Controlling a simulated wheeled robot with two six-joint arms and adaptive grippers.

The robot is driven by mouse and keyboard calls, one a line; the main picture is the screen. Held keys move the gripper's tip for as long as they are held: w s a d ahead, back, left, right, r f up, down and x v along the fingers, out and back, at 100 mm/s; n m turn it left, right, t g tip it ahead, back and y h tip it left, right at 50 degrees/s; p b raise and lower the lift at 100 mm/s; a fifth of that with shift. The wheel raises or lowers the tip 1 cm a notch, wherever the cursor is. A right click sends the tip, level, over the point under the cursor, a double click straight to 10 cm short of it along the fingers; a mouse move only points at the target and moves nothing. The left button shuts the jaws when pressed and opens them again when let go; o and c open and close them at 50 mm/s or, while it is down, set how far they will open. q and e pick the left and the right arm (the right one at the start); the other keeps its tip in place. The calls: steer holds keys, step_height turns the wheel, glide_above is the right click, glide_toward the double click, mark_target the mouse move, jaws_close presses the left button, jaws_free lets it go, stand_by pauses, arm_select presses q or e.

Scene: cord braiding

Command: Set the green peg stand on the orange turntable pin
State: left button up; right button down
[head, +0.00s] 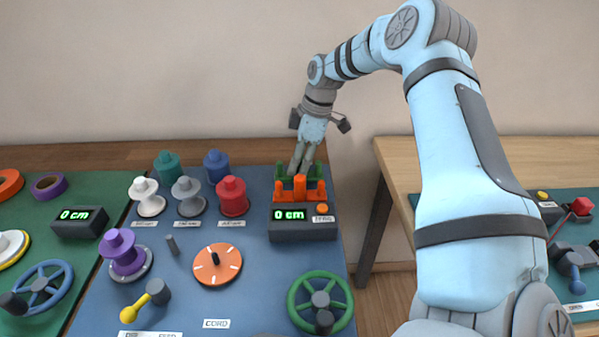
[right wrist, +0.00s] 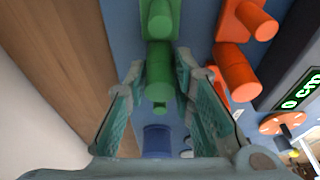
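The green peg stand (head: 281,172) stands at the back of the blue board, behind a like-shaped orange peg stand (head: 288,195). In the right wrist view the green stand (right wrist: 159,68) has round pegs, and its middle one lies between my fingers. My right gripper (head: 300,168) reaches down over it from above. Its two fingers (right wrist: 160,85) are apart, one on each side of the green peg, with narrow gaps showing. The orange turntable (head: 228,270) lies flat toward the front of the board, with a short dark pin (head: 215,258) at its centre. My left gripper is not in view.
A display box (head: 290,232) reading 0 cm stands in front of the orange stand. White, grey, red, teal and blue spools (head: 232,197) stand to the left. A green handwheel (head: 320,302) and a yellow-knobbed crank (head: 146,303) flank the turntable.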

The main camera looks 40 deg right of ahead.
steer(key=shift+r+p, duration=0.3)
steer(key=shift+r, duration=0.05)
step_height(320, 180, up, 6)
steer(key=p, duration=0.5)
steer(key=shift+r, duration=0.25)
steer(key=shift+f, duration=0.1)
